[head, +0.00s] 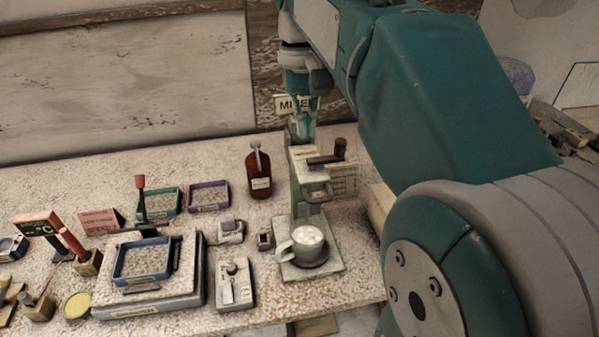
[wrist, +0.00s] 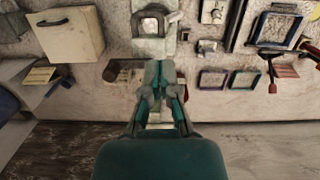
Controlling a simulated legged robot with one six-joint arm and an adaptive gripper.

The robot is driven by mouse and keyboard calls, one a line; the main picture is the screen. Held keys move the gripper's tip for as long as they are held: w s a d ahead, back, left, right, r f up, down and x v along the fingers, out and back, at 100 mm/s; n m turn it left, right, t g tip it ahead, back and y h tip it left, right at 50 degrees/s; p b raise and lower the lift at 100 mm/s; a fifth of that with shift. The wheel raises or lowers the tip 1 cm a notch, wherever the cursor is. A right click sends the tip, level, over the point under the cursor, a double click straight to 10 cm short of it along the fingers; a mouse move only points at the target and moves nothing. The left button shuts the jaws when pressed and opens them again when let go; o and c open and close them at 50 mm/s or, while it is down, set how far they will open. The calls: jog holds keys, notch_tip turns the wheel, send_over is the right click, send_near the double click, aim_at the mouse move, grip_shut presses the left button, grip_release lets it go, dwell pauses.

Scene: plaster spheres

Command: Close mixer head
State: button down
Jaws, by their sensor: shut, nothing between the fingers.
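The mixer (head: 310,180) is a pale green and grey upright stand with a dark handle (head: 330,153) sticking out at its top right. A whitish mug (head: 307,240) stands on its base plate, and the mug also shows at the top of the wrist view (wrist: 150,25). I cannot tell how far the mixer head is tilted. My gripper (head: 301,132) points down just behind and above the top of the mixer, its fingers together and empty. In the wrist view my gripper (wrist: 160,66) overlaps the mixer's top, so contact is unclear.
A sign reading like MIXER (head: 292,104) stands behind, partly covered by my gripper. A brown bottle (head: 260,174) stands left of the mixer. Trays (head: 208,196), a scale-like box (head: 150,290) and small devices fill the left. A cream box (wrist: 68,35) is beside the mixer.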

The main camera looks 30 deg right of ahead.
notch_tip(320, 180, down, 12)
jog(key=s+g, duration=0.1)
jog(key=s, duration=0.1)
jog(key=shift+d, duration=0.45)
dwell(0.4)
jog(key=w+x, duration=0.2)
jog(key=x, duration=1)
jog(key=shift+w+d+f, duration=0.15)
jog(key=shift+w+f, duration=0.05)
jog(key=shift+f, duration=0.4)
